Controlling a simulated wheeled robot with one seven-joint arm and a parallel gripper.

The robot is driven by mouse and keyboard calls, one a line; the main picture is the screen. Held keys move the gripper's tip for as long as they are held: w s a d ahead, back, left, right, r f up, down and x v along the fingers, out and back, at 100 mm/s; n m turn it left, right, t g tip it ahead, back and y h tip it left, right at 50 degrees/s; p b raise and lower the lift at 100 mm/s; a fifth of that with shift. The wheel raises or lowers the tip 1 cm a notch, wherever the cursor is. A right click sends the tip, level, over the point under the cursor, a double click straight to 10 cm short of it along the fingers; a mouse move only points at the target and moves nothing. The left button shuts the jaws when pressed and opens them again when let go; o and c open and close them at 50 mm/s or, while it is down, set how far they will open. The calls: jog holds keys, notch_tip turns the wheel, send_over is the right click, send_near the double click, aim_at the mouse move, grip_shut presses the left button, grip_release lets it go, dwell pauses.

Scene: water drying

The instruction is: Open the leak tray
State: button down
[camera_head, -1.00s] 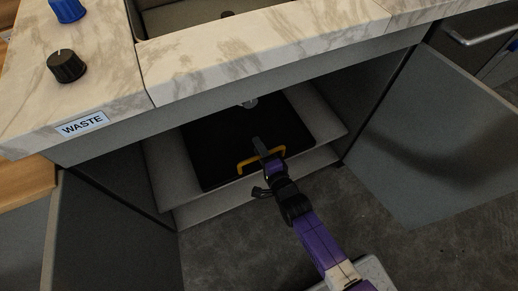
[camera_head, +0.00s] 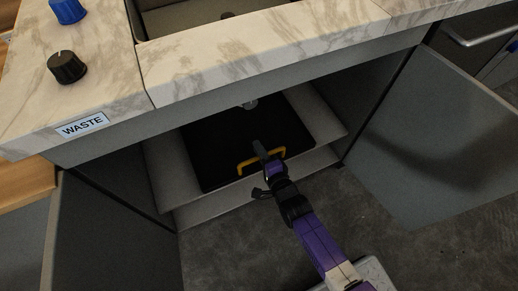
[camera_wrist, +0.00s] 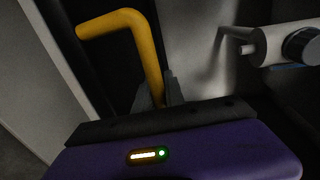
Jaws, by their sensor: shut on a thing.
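The leak tray (camera_head: 217,150) is a flat black tray on the floor of the open cabinet under the sink. Its yellow handle (camera_head: 244,167) is on its front edge. My gripper (camera_head: 264,152) reaches in from the front and is at the right part of the handle. In the wrist view, the yellow handle (camera_wrist: 150,50) runs down between the fingers of my gripper (camera_wrist: 160,98), which are shut on it. The lower end of the handle and most of the fingers are hidden behind the gripper body.
Grey cabinet doors stand open at the left (camera_head: 110,240) and right (camera_head: 440,140). The marble counter (camera_head: 260,50) overhangs the opening. A drain pipe (camera_head: 250,104) shows above the tray. Clear dark floor (camera_head: 230,240) lies in front.

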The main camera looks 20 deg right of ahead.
jog(key=shift+s, duration=0.15)
dwell(0.8)
jog(key=s+p, duration=0.4)
jog(key=s, duration=2.8)
jog(key=c, duration=1.4)
grip_release()
jog(key=shift+w, duration=0.1)
jog(key=s+r+p, duration=0.1)
jog(key=s, duration=0.6)
jog(key=shift+s+r, duration=0.25)
jog(key=shift+s, duration=0.1)
